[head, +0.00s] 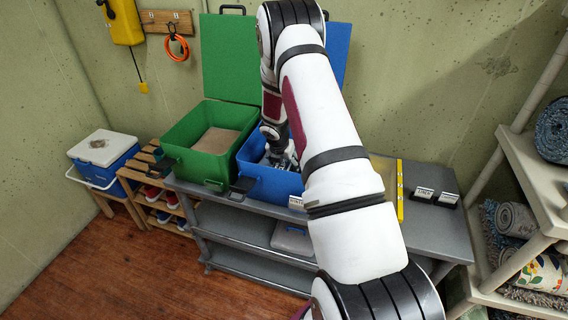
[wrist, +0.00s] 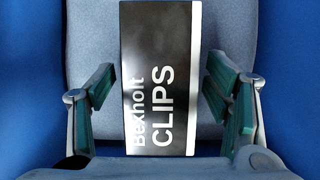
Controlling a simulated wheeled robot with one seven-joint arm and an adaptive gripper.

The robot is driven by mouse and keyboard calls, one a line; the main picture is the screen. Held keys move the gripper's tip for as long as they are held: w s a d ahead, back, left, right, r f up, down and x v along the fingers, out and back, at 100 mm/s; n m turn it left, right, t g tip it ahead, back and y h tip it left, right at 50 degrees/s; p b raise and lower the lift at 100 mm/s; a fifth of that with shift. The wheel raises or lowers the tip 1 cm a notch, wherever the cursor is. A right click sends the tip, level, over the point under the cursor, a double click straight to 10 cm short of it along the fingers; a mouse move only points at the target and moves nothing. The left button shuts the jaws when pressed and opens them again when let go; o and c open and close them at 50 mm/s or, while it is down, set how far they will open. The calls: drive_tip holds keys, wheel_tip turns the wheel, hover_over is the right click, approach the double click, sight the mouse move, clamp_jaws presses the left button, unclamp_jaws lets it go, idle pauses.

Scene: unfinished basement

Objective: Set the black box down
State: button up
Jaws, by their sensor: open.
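My gripper (wrist: 161,75) is open, with one green-padded finger on each side of the black box and a visible gap on both sides. In the head view my gripper (head: 279,156) reaches down into the open blue box (head: 262,184) on the grey table. My arm hides part of the blue box, and I cannot make out the black box there.
An open green box (head: 200,165) stands left of the blue box on the grey table (head: 405,240). A yellow level (head: 399,190) and two small dark labelled items (head: 422,196) lie to the right. A blue-and-white cooler (head: 103,150) and shelves of rugs (head: 520,215) flank the table.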

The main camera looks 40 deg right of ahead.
drive_tip(key=s+a+r+m, duration=0.35)
drive_tip(key=a+r, duration=0.25)
drive_tip(key=r, duration=0.5)
drive_tip(key=s+a+r+m+t, duration=0.1)
drive_tip(key=s+a+r+m, duration=0.3)
drive_tip(key=r, duration=0.7)
drive_tip(key=s+a+r+m, duration=0.2)
drive_tip(key=a+r+m, duration=0.2)
drive_tip(key=a+r, duration=0.5)
drive_tip(key=s+a+r+m+y, duration=0.1)
drive_tip(key=s+a+r+m, duration=0.2)
drive_tip(key=s, duration=0.3)
drive_tip(key=s+a+r+m+t+y, duration=0.1)
drive_tip(key=s+a+r+m, duration=0.2)
drive_tip(key=s+a+m, duration=0.2)
drive_tip(key=s+a+r+m+t+y, duration=0.1)
drive_tip(key=s+a+r+m+y, duration=0.1)
drive_tip(key=s+a, duration=0.4)
drive_tip(key=s+r+m, duration=0.1)
drive_tip(key=s+m, duration=0.1)
drive_tip(key=s, duration=0.1)
drive_tip(key=shift+a+m, duration=0.15)
drive_tip(key=shift+m, duration=0.2)
drive_tip(key=shift+s, duration=0.1)
